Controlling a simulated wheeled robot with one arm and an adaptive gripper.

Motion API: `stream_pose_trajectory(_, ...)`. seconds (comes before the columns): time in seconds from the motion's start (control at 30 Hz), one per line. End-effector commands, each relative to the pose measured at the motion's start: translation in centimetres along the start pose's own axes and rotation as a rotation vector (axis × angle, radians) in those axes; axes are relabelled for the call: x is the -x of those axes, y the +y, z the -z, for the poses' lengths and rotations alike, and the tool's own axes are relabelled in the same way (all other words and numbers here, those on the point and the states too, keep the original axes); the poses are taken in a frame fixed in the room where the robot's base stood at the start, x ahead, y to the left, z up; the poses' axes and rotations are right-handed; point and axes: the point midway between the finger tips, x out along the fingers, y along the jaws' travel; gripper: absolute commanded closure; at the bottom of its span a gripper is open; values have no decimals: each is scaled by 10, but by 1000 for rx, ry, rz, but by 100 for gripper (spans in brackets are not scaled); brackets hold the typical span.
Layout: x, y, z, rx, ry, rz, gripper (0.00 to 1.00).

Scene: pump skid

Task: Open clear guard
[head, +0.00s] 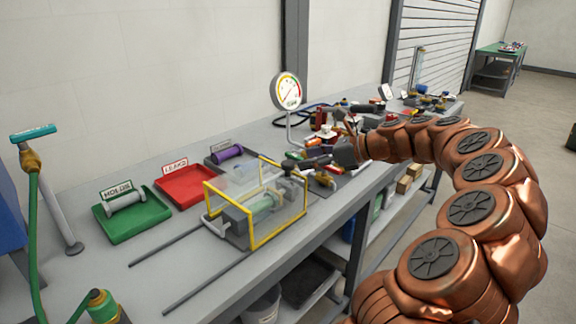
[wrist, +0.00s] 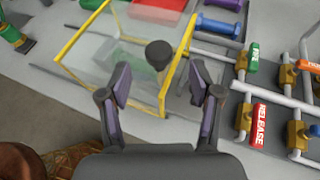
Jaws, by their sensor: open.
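The clear guard (head: 228,190) is a see-through box with yellow edges on the bench. It stands over a grey and green cylinder unit (head: 250,213). In the wrist view the guard (wrist: 95,55) lies ahead and to the left, with a yellow upright edge (wrist: 178,58) near my fingers. A black round knob (wrist: 158,55) shows beyond and between the fingertips; I cannot tell whether it is fixed to the guard. My gripper (wrist: 160,82) is open and empty. In the head view my gripper (head: 336,153) is right of the guard, partly lost among the fittings.
Two dark rails (head: 170,240) run along the bench left of the guard. Behind are a green tray (head: 130,220), a red tray (head: 184,188) and a gauge (head: 287,92). Pipes with a red RELEASE tag (wrist: 263,127) and a green tag (wrist: 254,57) stand close right of my fingers.

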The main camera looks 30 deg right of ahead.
Motion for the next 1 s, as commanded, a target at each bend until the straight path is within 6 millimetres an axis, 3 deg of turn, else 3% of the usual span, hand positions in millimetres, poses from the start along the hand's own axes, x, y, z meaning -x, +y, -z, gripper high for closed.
stream_pose_trajectory(0.43,-60,2,-1,3,2,-6,36)
stream_pose_trajectory(0.83,-67,2,0,4,2,-3,36)
stream_pose_trajectory(1.0,-67,2,0,4,2,-3,53)
